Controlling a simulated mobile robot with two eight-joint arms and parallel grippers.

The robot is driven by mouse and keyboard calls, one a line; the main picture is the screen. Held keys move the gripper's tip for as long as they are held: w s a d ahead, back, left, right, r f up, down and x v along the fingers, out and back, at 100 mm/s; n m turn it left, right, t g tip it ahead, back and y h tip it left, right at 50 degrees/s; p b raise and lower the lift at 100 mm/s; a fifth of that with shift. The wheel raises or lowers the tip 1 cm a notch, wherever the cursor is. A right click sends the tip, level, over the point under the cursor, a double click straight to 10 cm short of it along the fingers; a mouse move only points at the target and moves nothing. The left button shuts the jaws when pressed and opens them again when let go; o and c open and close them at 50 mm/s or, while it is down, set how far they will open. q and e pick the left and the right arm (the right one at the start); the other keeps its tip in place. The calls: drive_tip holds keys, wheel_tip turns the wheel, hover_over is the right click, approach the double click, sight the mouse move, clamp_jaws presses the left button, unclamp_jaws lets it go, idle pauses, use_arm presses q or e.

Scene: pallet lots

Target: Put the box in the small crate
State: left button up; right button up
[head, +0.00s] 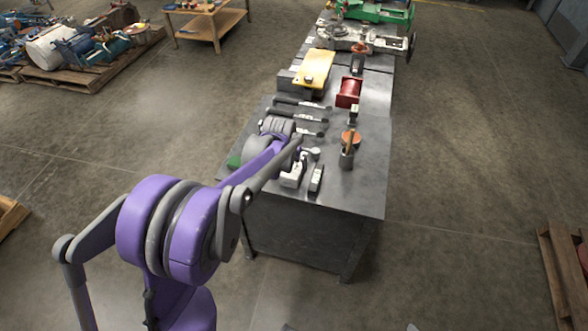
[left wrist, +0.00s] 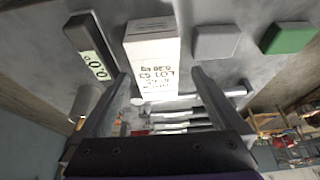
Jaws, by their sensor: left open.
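A white box with dark printed lettering, part of it reading LOT, stands out in the left wrist view (left wrist: 153,45). In the head view a white block that looks like this box (head: 291,178) is near the front end of the grey workbench (head: 360,195). My left gripper is open in the left wrist view (left wrist: 160,74); its fingertips lie either side of the box's near end. I cannot tell whether they touch it. In the head view my left gripper (head: 304,152) is partly hidden by its arm. I cannot make out the small crate for certain. My right gripper is not in view.
A dark block with a numeric display (left wrist: 90,42), a grey block (left wrist: 215,42) and a green block (left wrist: 289,38) flank the box. Several dark-handled tools (head: 300,116), a red open-framed item (head: 348,92) and a yellow piece (head: 314,68) lie farther back. The bench's front right corner is clear.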

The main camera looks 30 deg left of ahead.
sight(293, 164)
use_arm(q)
drive_tip(key=x, duration=0.4)
drive_tip(key=shift+w+d+f+b, duration=0.1)
drive_tip(key=shift+w+f+b, duration=0.2)
drive_tip(key=shift+w, duration=0.15)
drive_tip(key=shift+r, duration=0.1)
clamp_jaws()
